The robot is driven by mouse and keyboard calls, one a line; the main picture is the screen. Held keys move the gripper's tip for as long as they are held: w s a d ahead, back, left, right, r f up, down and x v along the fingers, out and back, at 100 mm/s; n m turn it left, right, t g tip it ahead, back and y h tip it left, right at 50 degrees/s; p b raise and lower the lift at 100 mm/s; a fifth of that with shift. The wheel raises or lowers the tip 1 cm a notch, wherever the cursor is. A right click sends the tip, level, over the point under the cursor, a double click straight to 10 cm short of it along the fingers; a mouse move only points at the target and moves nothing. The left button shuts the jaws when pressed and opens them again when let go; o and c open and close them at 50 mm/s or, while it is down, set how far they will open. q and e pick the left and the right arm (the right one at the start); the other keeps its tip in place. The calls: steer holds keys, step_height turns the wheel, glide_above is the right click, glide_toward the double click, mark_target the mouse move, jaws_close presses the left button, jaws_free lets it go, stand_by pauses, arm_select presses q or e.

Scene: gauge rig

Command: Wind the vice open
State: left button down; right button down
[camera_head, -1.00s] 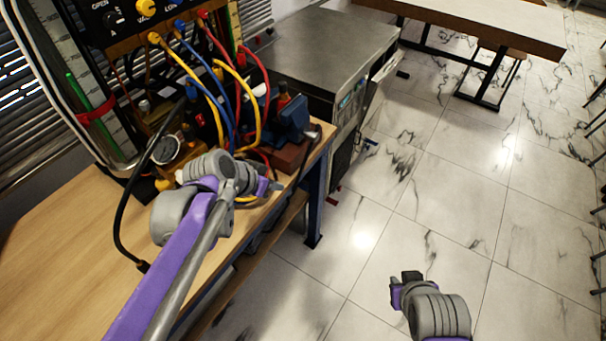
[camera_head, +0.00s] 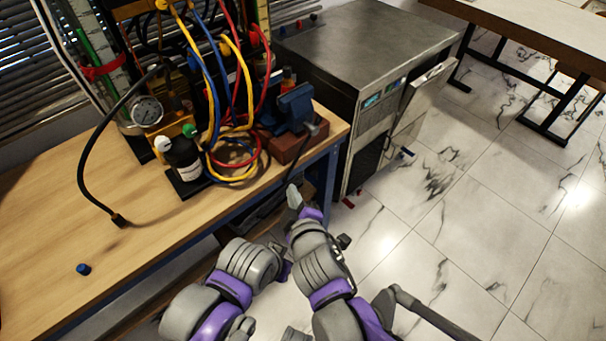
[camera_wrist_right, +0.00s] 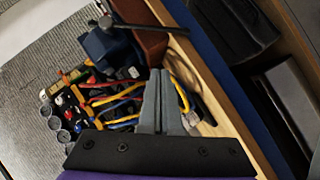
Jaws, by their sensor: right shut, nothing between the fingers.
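The blue vice (camera_head: 295,105) stands on a red-brown block (camera_head: 287,150) at the right end of the wooden bench. Its handle (camera_head: 314,128) sticks out toward the bench's front right corner. In the right wrist view the vice (camera_wrist_right: 103,46) and its dark handle bar (camera_wrist_right: 140,23) show beyond the fingertips. My right gripper (camera_head: 294,195) is shut and empty, just off the bench's front edge, below and apart from the vice; its grey fingers (camera_wrist_right: 160,85) are together in the wrist view. My left gripper (camera_head: 284,263) is low in front of the bench, its fingers mostly hidden.
Yellow, red and blue hoses (camera_head: 228,130) crowd the bench left of the vice. A dark bottle (camera_head: 185,158) and a round gauge (camera_head: 147,111) stand farther left. A blue cap (camera_head: 83,269) lies on the clear bench front. A metal cabinet (camera_head: 350,45) stands behind right.

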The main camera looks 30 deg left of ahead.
mark_target(292, 167)
steer(key=b+x, duration=0.1)
steer(key=x, duration=0.3)
steer(key=d+b+x, duration=0.1)
steer(key=x, duration=0.3)
steer(key=f+b+x, duration=0.1)
steer(key=x, duration=0.3)
steer(key=shift+w+d+f, duration=0.15)
steer(key=shift+w, duration=0.2)
steer(key=shift+w+f+b, duration=0.2)
steer(key=shift+w+b, duration=0.1)
steer(key=shift+w, duration=0.15)
steer(key=shift+d, duration=0.1)
steer(key=shift+w+f+b, duration=0.15)
steer(key=shift+f+b, duration=0.15)
steer(key=shift+b, duration=0.05)
steer(key=shift+w+d+f, duration=0.1)
steer(key=shift+f, duration=0.05)
